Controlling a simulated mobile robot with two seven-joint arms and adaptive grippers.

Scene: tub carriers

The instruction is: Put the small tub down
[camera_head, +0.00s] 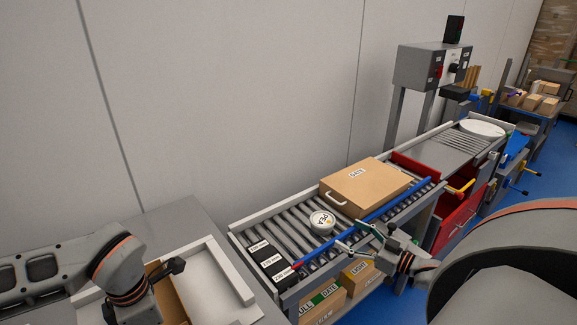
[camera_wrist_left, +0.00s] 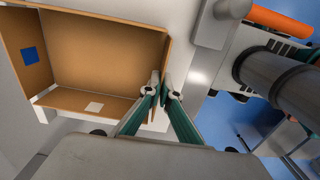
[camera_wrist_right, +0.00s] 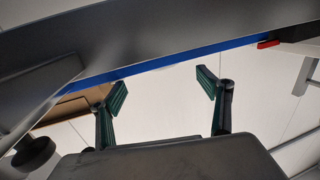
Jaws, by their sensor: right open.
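The small tub (camera_head: 322,222) is white and round, with a lid lettered "PEA". It stands upright on the roller conveyor (camera_head: 290,226), in front of the closed carton's handle end. My right gripper (camera_head: 345,247) is open and empty at the conveyor's near edge, just right of and below the tub, apart from it. In the right wrist view its fingers (camera_wrist_right: 163,87) are wide apart with nothing between them; the tub is not seen there. My left gripper (camera_wrist_left: 161,88) is closed on the side wall of an open cardboard box (camera_wrist_left: 100,55), which looks empty.
A large closed carton (camera_head: 365,188) with a white handle lies on the rollers behind the tub. A blue rail (camera_head: 395,208) runs along the near side. Boxes (camera_head: 325,298) sit on a shelf below. A white plate (camera_head: 482,129) lies farther along.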

